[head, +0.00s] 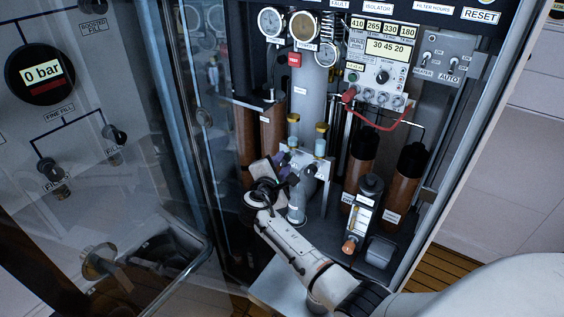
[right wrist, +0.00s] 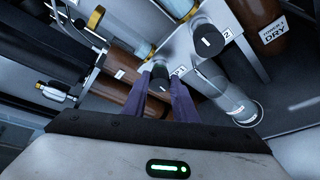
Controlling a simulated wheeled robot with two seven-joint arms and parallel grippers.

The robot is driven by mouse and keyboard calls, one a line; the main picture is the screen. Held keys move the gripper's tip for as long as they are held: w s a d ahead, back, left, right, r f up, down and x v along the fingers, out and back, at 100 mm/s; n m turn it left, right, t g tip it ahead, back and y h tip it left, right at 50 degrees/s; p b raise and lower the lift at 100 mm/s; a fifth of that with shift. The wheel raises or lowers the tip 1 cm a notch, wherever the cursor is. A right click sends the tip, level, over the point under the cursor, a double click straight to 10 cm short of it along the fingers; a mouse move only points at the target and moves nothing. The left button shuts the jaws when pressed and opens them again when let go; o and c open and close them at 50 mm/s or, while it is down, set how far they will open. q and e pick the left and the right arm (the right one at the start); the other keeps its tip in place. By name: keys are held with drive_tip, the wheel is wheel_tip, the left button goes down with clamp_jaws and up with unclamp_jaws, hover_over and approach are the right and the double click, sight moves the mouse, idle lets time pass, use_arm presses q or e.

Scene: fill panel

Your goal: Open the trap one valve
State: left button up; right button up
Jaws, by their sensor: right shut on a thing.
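My right gripper (head: 279,174) reaches into the open cabinet at a pale bracket (head: 317,165) low in the middle. In the right wrist view, its two purple fingers (right wrist: 158,88) are shut on a round black valve knob (right wrist: 160,71). A small white label (right wrist: 178,71) sits beside this knob; it seems to end in 1. A second black knob (right wrist: 208,41) stands free to its right, with a label (right wrist: 226,34) that seems to end in 2. In the head view the gripper mostly hides the held knob. My left gripper is not in view.
Clear cylinders with yellow caps (head: 321,127) stand just behind the bracket. Brown bottles (head: 404,175) stand to the right, and a red hose (head: 384,126) hangs above them. A glass door (head: 190,150) stands open at left.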

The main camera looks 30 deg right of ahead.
drive_tip(key=o, duration=1)
drive_tip(key=shift+o, duration=0.2)
drive_tip(key=v, duration=1)
drive_tip(key=shift+s+a, duration=0.1)
drive_tip(key=shift+a, duration=0.05)
